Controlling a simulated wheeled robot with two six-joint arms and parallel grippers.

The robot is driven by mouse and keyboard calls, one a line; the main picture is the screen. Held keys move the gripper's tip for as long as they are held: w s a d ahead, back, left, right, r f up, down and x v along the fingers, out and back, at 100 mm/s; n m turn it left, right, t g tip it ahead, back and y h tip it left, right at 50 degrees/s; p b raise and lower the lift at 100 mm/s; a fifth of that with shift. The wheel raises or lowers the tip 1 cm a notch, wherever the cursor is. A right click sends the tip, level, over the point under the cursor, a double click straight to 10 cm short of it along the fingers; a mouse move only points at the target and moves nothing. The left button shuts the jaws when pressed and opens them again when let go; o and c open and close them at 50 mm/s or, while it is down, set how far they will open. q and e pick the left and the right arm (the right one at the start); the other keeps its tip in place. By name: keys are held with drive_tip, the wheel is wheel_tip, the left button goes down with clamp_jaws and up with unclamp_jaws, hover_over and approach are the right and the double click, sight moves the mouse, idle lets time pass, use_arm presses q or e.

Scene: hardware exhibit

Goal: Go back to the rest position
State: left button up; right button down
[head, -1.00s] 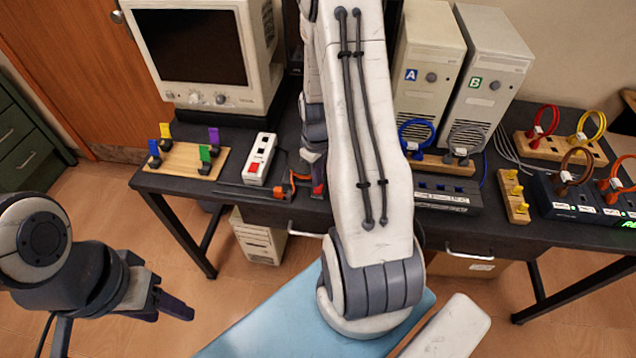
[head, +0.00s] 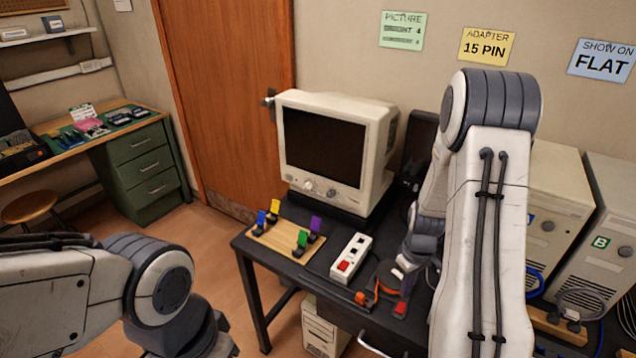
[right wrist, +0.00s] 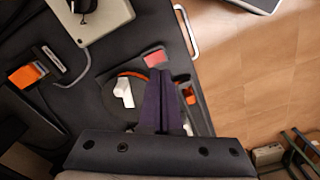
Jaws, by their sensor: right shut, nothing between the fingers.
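My right gripper (head: 405,290) is over the front part of the dark table, right of the white power strip (head: 351,257). In the right wrist view its dark purple fingers (right wrist: 163,78) are together with nothing between them. A small red piece (head: 400,309) lies just at the fingertips; in the right wrist view it is a pinkish block (right wrist: 155,57), and I cannot tell whether they touch it. My left arm (head: 160,290) is at the lower left; its gripper is out of the picture.
The beige monitor (head: 335,150) stands behind the strip. A wooden board (head: 285,239) with coloured clips is at the table's left. Orange-ended parts (head: 364,297) lie near the front edge. Beige computer towers (head: 560,200) stand right, partly behind my right arm. Floor (head: 215,240) is open left of the table.

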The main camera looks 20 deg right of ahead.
drive_tip(key=s+a+r+n, duration=0.1)
drive_tip(key=a+r, duration=0.5)
drive_tip(key=a, duration=0.4)
drive_tip(key=a+r+n, duration=0.2)
drive_tip(key=a+r, duration=0.4)
drive_tip(key=a, duration=0.5)
drive_tip(key=s+a+r, duration=0.2)
drive_tip(key=s+a, duration=0.1)
drive_tip(key=s, duration=0.2)
drive_tip(key=s+a+r+n, duration=0.1)
drive_tip(key=s+a+r, duration=0.1)
drive_tip(key=s, duration=0.3)
drive_tip(key=s+a+r+n+y, duration=0.1)
drive_tip(key=s+a+r, duration=0.2)
drive_tip(key=s+a, duration=0.2)
drive_tip(key=shift+s, duration=0.1)
